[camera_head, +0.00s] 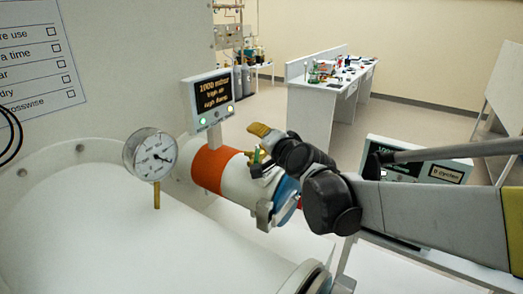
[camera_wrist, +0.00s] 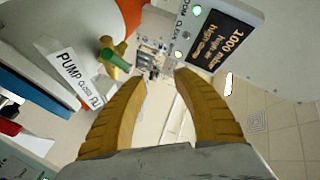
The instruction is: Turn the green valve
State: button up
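The green valve has a small green handle on a brass body. In the wrist view the valve (camera_wrist: 113,54) is at the upper left, just outside the left fingertip. In the head view the valve (camera_head: 257,156) is a small green spot by the white pipe, partly hidden by my gripper. My gripper (camera_wrist: 160,80) has two ribbed yellow fingers, spread apart with nothing between them. In the head view my gripper (camera_head: 262,134) reaches in from the right, close above the valve. Its lower finger is hard to make out there.
A display box (camera_head: 213,98) stands above the pipe's orange band (camera_head: 211,168). A round gauge (camera_head: 150,154) is at the left. A second display box (camera_head: 400,160) sits behind my arm.

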aim_at(257, 154)
jog(key=shift+r, duration=1.6)
jog(key=shift+f, duration=0.1)
jog(key=c, duration=0.4)
jog(key=d+f, duration=0.2)
jog(key=d, duration=0.1)
jog(key=s+d+f+m+g+y, duration=0.1)
jog(key=d+f, duration=0.2)
jog(key=s+d+f+g, duration=0.1)
jog(key=d+f, duration=0.1)
jog(key=d, duration=0.1)
jog(key=shift+f+y, duration=0.3)
jog(key=shift+f, duration=0.1)
grip_shut()
jog(key=s+d+y, duration=0.3)
jog(key=s+d, duration=0.1)
jog(key=s, duration=0.1)
jog(key=b+x, duration=0.2)
jog(key=x, duration=0.8)
jog(key=shift+a+f, duration=0.15)
jog(key=shift+f, duration=0.05)
jog(key=shift+s+a+f, duration=0.1)
jog(key=shift+a+f, duration=0.05)
jog(key=shift+a, duration=0.45)
jog(key=shift+a+f, duration=0.1)
jog(key=shift+a, duration=1)
